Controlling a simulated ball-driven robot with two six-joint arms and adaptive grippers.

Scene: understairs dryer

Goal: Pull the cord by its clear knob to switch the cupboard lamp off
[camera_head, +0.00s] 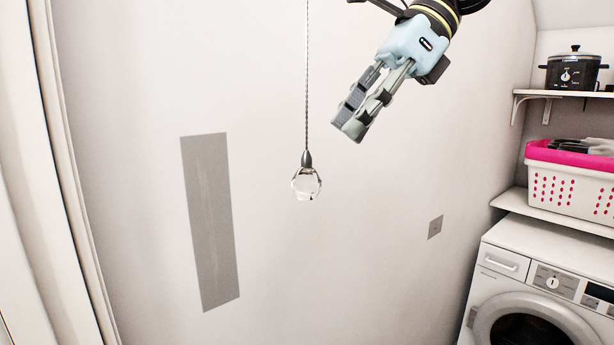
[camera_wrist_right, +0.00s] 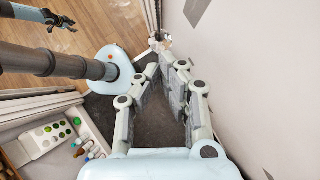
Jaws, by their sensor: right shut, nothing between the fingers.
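The clear faceted knob (camera_head: 306,184) hangs from a dark cap at the end of a thin grey cord (camera_head: 307,80) in the head view. In the right wrist view the knob (camera_wrist_right: 160,43) shows just beyond my fingertips. My right gripper (camera_head: 350,131) comes in from the upper right, tilted down and left. Its fingers are shut with nothing between them. The fingertips are above and to the right of the knob, apart from it. What looks like my left gripper (camera_wrist_right: 52,19) is small at the upper left of the wrist view; its fingers are unclear. The lamp is not in view.
A grey panel (camera_head: 210,222) and a small grey plate (camera_head: 435,227) are on the pale wall. At right are a white dryer-like machine (camera_head: 500,262), a white-and-pink basket (camera_head: 570,185), and a dark pot (camera_head: 572,70) on a shelf. The space around the knob is clear.

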